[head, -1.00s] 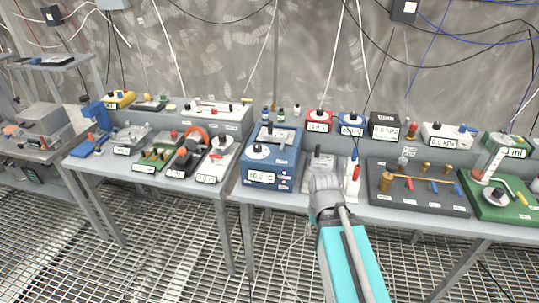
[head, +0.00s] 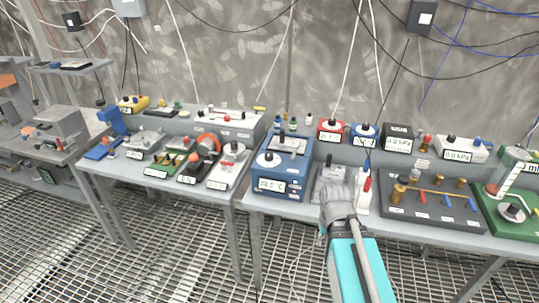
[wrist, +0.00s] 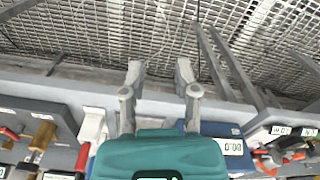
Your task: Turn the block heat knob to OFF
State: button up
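A blue block heater box (head: 290,192) stands on the right-hand bench, with a digital display on its front. A white dial with a dark knob (head: 268,159) sits on its sloping top at the left. The knob's setting is too small to read. In the wrist view a blue casing with a display (wrist: 215,130), apparently the same box, shows right of my gripper, partly hidden by it; its knob is not seen there. My gripper (wrist: 159,72) is open and empty. In the head view my gripper (head: 336,192) is to the box's right, over the bench's front edge.
A grey device (head: 330,172) and a white stand with a red-handled tool (head: 364,195) are close behind and beside my gripper. A dark manifold board (head: 430,210) lies to the right. Another crowded bench (head: 190,190) is at left. Grating floor lies in front.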

aim_at(268, 156)
jog(key=u, duration=0.5)
jog(key=k, duration=0.65)
jog(key=u, duration=1)
jog(key=k, duration=0.75)
jog(key=u, duration=0.35)
jog(key=i, duration=1.05)
jog(key=z, duration=1.1)
jog(key=i, duration=0.95)
jog(key=z, duration=0.7)
